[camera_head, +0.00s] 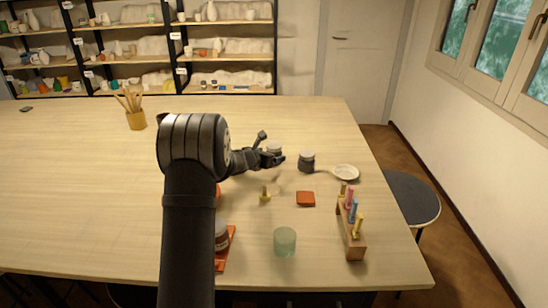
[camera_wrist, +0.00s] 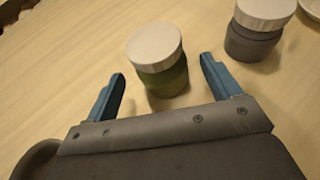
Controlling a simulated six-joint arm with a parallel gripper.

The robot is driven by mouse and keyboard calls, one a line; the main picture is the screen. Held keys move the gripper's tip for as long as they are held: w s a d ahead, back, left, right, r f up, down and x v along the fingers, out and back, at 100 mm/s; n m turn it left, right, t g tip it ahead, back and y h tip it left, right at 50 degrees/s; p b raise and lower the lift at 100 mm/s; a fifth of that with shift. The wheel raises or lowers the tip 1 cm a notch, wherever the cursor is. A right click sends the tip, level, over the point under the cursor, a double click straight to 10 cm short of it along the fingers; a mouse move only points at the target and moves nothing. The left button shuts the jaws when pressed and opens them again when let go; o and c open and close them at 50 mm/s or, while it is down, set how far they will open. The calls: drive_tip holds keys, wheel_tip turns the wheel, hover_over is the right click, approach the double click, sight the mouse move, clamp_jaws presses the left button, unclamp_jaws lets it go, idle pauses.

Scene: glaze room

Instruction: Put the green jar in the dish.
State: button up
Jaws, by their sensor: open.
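The green jar (camera_wrist: 166,80) has a pale round lid and stands upright on the table in the wrist view, just beyond and between my fingertips. In the head view my gripper (camera_head: 271,149) partly hides it, and its pale lid (camera_head: 274,147) shows past the fingers. My gripper (camera_wrist: 162,70) is open, with one blue finger either side of the jar's near side; I cannot tell whether either touches it. The dish (camera_head: 345,172) is pale, shallow and round, right of the jars. Its edge shows in the wrist view's top right corner (camera_wrist: 312,8).
A grey jar (camera_head: 306,161) with a pale lid stands between the green jar and the dish. Nearer are a red-orange block (camera_head: 305,199), a small yellowish object (camera_head: 265,196), a pale green cylinder (camera_head: 285,241) and a wooden rack (camera_head: 354,246) with coloured sticks. The left table is mostly clear.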

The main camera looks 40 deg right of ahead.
sight(279, 144)
drive_tip(key=shift+x, duration=1.95)
drive_tip(key=shift+s+f, duration=0.1)
drive_tip(key=shift+f, duration=0.1)
drive_tip(key=shift+c, duration=0.4)
drive_tip(key=c, duration=1.3)
drive_tip(key=shift+o, duration=0.2)
drive_tip(key=shift+r, duration=0.5)
drive_tip(key=r, duration=0.2)
drive_tip(key=s+r, duration=0.1)
drive_tip(key=r, duration=0.1)
drive_tip(key=shift+d, duration=0.1)
drive_tip(key=s+d+r, duration=0.1)
drive_tip(key=s+r, duration=0.5)
drive_tip(key=s, duration=0.4)
drive_tip(key=shift+s, duration=0.3)
